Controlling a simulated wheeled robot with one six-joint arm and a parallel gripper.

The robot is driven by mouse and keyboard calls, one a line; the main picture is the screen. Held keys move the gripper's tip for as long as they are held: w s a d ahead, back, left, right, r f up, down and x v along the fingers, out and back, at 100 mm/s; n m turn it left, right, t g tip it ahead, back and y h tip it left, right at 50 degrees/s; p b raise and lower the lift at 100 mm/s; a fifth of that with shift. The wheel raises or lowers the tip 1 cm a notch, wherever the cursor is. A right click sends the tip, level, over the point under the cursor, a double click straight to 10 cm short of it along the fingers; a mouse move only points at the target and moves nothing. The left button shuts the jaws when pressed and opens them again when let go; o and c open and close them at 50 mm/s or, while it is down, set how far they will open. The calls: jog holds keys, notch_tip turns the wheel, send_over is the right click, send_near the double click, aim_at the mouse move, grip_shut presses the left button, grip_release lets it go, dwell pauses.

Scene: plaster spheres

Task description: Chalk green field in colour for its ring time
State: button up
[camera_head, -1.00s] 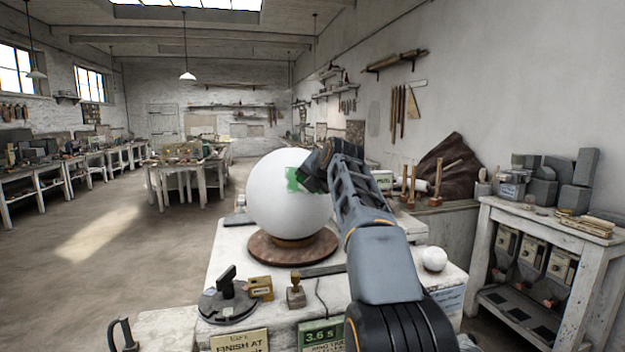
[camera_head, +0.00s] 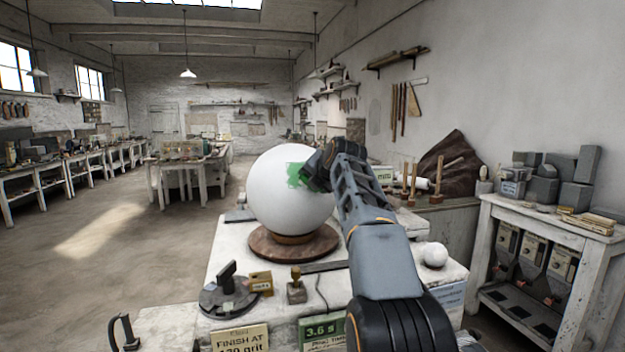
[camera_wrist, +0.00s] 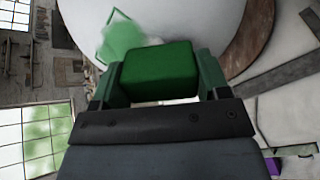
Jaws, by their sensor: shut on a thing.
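A large white plaster sphere (camera_head: 275,212) sits on a round brown wooden base (camera_head: 265,248) on the worktable. A green chalked patch (camera_head: 296,175) shows on its upper right side, partly hidden by my gripper. The patch also shows in the wrist view (camera_wrist: 121,38), with a thin green outline at its upper edge. My gripper (camera_head: 318,168) is at the sphere's right side, beside the patch. In the wrist view my gripper (camera_wrist: 160,80) is shut on a green block (camera_wrist: 160,72), close to the sphere's surface; whether they touch is unclear. A display (camera_head: 320,332) reads 3.6 s.
A small white ball (camera_head: 435,255) lies at the table's right. A round dark plate with a handle (camera_head: 228,298), a tan block (camera_head: 260,283) and a stamp-like tool (camera_head: 296,290) stand in front. A sign (camera_head: 240,340) mentions grit. A side bench (camera_head: 560,225) stands at right.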

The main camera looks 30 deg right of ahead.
jog(key=shift+s+d+f, duration=0.1)
jog(key=shift+d+f, duration=0.1)
jog(key=shift+f, duration=0.1)
jog(key=shift+r, duration=0.15)
